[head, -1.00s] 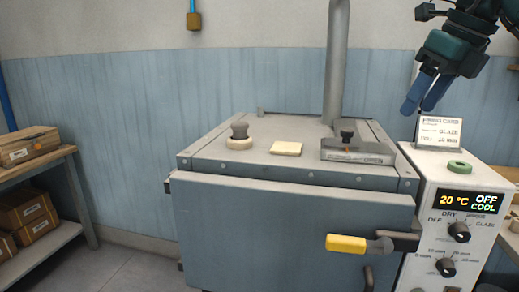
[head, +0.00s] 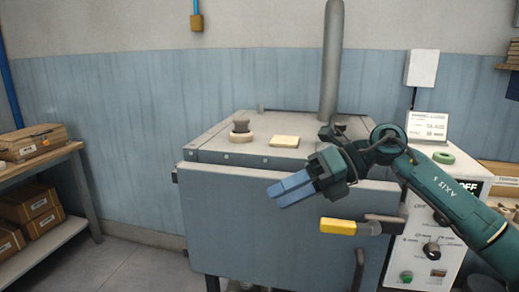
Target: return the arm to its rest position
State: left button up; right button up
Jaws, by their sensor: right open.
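My right gripper (head: 292,188) has blue fingers and hangs in front of the kiln's upper front, pointing left. It is open and holds nothing. My right arm (head: 455,200) comes in from the lower right and hides part of the control box and its display. The grey kiln (head: 240,215) stands in the middle with its door closed against the front. The door's yellow handle (head: 338,226) is below and to the right of the gripper, apart from it. My left gripper is not in view.
On the kiln top are a dark knob on a pale ring (head: 240,132) and a pale square block (head: 285,141). A green ring (head: 444,157) and a card (head: 428,127) are on the control box (head: 400,250). A shelf with boxes (head: 38,205) stands left. Floor between is clear.

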jog(key=s+a+f+m+t+y, duration=0.3)
jog(key=a+f+m+y, duration=0.25)
jog(key=m+y, duration=0.35)
jog(key=d+f+m+t+h, duration=0.35)
jog(key=f+m+t, duration=0.3)
jog(key=m, duration=0.35)
jog(key=d+f+m+t+h, duration=0.3)
jog(key=f+m+t+h, duration=0.15)
jog(key=m+t, duration=0.45)
jog(key=s+d+f+m+g+h, duration=0.3)
jog(key=s+d+f+m+h, duration=0.1)
jog(key=s+f, duration=0.5)
jog(key=s+d+f+m+g+h, duration=0.4)
jog(key=s+f+m, duration=0.5)
jog(key=f, duration=0.5)
jog(key=shift+s+d+m+h+p, duration=0.15)
jog(key=shift+m+h+p, duration=0.2)
jog(key=shift+h, duration=0.75)
jog(key=shift+f, duration=0.1)
